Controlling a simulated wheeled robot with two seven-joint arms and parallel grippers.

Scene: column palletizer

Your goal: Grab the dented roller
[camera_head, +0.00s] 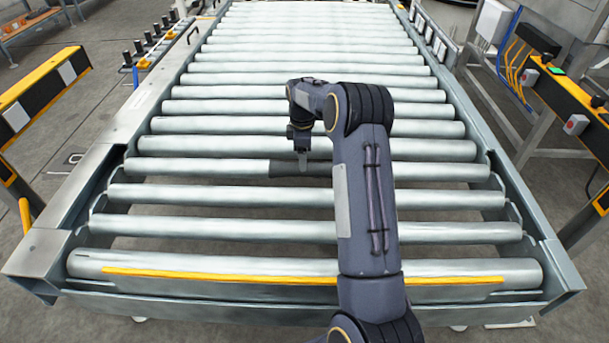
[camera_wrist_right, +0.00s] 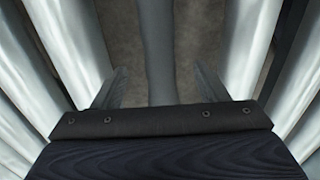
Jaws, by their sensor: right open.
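The dented roller (camera_head: 283,168) lies across the conveyor, with a dark, narrower section near its middle. In the right wrist view, a dark grey, narrow stretch of roller (camera_wrist_right: 159,45) runs between my two fingers. My right gripper (camera_head: 302,162) points down at this dark section. Its fingers are spread in the wrist view (camera_wrist_right: 157,90), one on each side of the roller, with gaps showing. I cannot tell how far down they reach around it. My right forearm hides part of the roller to the right. My left gripper is not in view.
Other pale steel rollers (camera_head: 210,195) lie parallel in front and behind, close to the fingers. The conveyor's side rails (camera_head: 105,140) bound the rollers. A yellow strip (camera_head: 220,275) runs along the front. Black-and-yellow barriers (camera_head: 40,90) stand at both sides.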

